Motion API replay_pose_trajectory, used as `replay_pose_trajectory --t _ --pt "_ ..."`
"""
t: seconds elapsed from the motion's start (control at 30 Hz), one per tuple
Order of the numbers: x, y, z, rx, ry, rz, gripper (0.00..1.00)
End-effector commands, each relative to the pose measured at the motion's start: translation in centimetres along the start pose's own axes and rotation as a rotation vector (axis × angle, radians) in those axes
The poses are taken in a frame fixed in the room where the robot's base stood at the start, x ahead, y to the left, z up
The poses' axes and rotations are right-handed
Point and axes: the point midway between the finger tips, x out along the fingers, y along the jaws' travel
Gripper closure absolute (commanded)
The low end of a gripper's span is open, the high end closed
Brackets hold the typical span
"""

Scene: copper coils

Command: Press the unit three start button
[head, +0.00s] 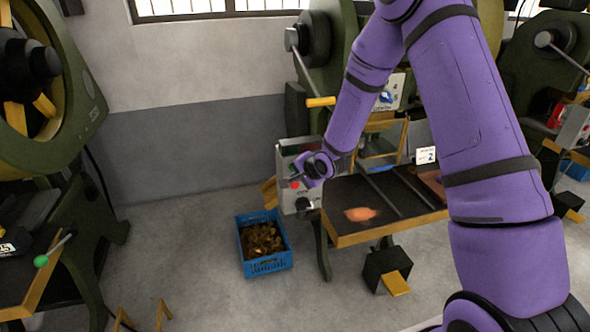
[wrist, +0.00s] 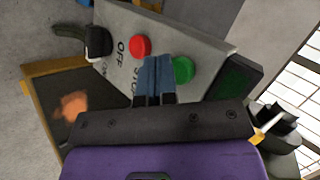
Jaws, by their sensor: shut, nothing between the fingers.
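A grey control box (head: 289,154) is fixed to the middle press, which carries a card with a 2 (head: 425,155). In the wrist view the box face (wrist: 122,22) has a red button (wrist: 140,46), a green button (wrist: 183,69) and lettering that reads OFF and partly STOP. My gripper (wrist: 157,62) is shut and empty, its fingertips between the two buttons and nearer the green one. I cannot tell whether it touches the face. In the head view my gripper (head: 300,178) covers part of the box, and the red button (head: 295,185) shows beside it.
A black knob (wrist: 98,41) sticks out of the box. A blue crate of copper scrap (head: 266,266) stands on the floor below. The press table (head: 345,238) lies right of the box. Other presses stand at left (head: 60,100) and right (head: 545,80).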

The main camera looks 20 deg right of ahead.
Motion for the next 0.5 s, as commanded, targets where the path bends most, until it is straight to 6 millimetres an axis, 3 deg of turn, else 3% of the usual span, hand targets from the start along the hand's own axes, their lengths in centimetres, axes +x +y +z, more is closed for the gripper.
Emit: replay_pose_trajectory --t 0.5 --pt "-0.96 0.71 0.66 0.000 0.000 0.000 1.00"
